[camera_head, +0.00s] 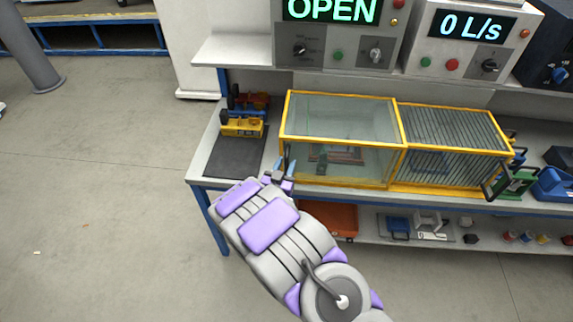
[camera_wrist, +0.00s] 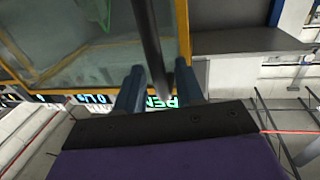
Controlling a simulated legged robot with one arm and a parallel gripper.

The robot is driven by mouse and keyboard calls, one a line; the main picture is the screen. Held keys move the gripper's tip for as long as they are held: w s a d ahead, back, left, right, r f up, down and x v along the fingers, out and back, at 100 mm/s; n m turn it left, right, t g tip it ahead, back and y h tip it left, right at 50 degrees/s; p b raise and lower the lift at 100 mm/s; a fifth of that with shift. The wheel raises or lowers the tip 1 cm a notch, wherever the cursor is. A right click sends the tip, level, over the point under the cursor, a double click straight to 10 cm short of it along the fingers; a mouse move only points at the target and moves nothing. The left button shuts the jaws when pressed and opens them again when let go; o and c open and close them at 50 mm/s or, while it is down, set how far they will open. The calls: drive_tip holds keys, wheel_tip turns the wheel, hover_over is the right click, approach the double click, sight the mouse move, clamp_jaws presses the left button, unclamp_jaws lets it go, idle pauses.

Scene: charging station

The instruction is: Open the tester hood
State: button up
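The tester hood (camera_head: 342,120) is a clear glass box with a yellow frame on the workbench. It looks shut. A dark bar handle (camera_head: 284,158) stands at its left front edge, and the bar (camera_wrist: 149,35) also shows in the wrist view. My gripper (camera_head: 281,172) is at this handle. In the wrist view, my two fingers (camera_wrist: 158,82) are apart, with the bar between them. A gap shows beside the bar, so the fingers do not look closed on it. The hood's pane (camera_wrist: 70,35) and yellow frame fill the upper left of the wrist view.
A barred yellow enclosure (camera_head: 455,130) adjoins the hood on the right. A dark mat (camera_head: 235,156) and a yellow device (camera_head: 241,127) lie to its left. An "OPEN" display (camera_head: 332,10) is above. A lower shelf (camera_head: 370,225) holds parts. The floor at left is clear.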

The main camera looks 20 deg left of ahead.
drive_tip(key=shift+w, duration=0.5)
drive_tip(key=shift+d, duration=0.15)
drive_tip(key=shift+c, duration=1.2)
clamp_jaws()
drive_tip(key=shift+f, duration=0.1)
